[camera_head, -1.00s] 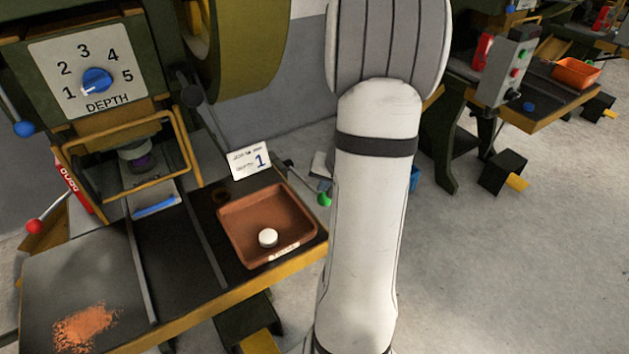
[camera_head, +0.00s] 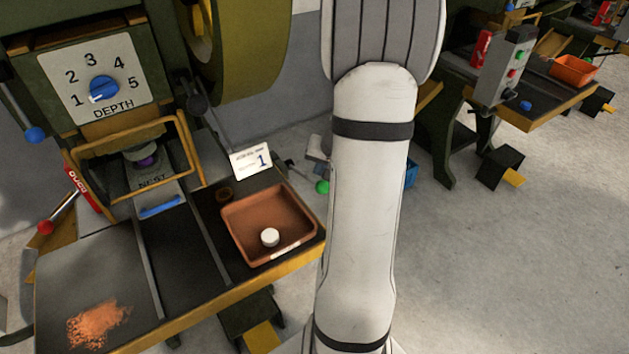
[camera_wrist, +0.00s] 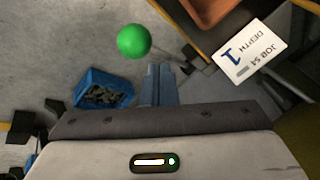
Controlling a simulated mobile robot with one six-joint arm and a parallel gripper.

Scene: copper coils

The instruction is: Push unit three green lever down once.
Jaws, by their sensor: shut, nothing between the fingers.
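A green ball knob (camera_head: 322,187) sits on the end of a dark lever at the right side of the nearest press, just left of my arm. My gripper (camera_wrist: 160,72) is shut and empty. Its fingertips appear just below and right of the knob in that view; I cannot tell whether they touch it. The unit's number is not readable; the card (camera_head: 251,160) shows a large 1.
The depth dial (camera_head: 103,89) points at 1. A brown tray (camera_head: 230,230) holding a white disc stands beside the lever. Other knobs are blue (camera_head: 34,135) and red (camera_head: 46,227). A blue bin (camera_wrist: 122,82) stands on the floor. Open floor lies right of my arm.

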